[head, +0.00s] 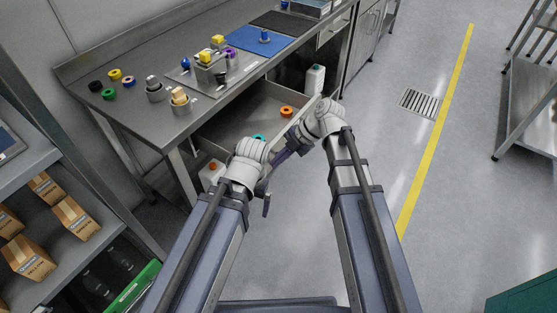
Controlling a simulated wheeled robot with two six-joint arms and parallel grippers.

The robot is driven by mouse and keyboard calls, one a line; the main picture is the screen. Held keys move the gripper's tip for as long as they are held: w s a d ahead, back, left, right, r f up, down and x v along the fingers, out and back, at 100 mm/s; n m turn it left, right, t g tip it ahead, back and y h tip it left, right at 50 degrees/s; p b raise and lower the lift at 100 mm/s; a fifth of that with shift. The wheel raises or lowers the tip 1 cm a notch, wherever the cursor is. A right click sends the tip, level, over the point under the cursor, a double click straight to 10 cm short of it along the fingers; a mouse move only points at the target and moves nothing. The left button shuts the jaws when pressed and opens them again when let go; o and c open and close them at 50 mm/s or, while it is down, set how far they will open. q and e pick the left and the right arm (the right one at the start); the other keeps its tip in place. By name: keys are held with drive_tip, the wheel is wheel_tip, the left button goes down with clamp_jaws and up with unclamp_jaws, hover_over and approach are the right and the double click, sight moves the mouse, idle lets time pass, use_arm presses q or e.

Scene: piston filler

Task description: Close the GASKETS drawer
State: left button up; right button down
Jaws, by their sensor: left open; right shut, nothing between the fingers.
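The open drawer (232,122) sticks out from under the steel bench. Its pale front panel (299,122) faces my arms, partly hidden by my wrists. An orange ring (287,111) and a teal ring (259,138) lie inside. I cannot read a label on the drawer. My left gripper (266,198) is open and empty, low in front of the drawer's near corner. My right gripper (282,154) is shut and empty, pointing down-left close to the drawer front. I cannot tell whether either touches it.
The bench (130,115) carries coloured rings, the filler fixture (208,68) and a blue mat (262,45). A white bottle (315,79) stands beyond the drawer. A shelf with cardboard boxes (75,218) is at left.

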drive_tip(key=w+a, duration=0.4)
drive_tip(key=a, duration=0.2)
drive_tip(key=w+a, duration=0.5)
drive_tip(key=a, duration=0.2)
drive_tip(key=w+a, duration=0.5)
drive_tip(key=a, duration=0.1)
drive_tip(key=shift+w+a, duration=0.2)
drive_tip(key=shift+a, duration=0.1)
drive_tip(key=shift+w+a, duration=0.2)
drive_tip(key=shift+a, duration=0.15)
use_arm(q)
drive_tip(key=shift+d, duration=0.1)
use_arm(e)
drive_tip(key=shift+a+r, duration=0.1)
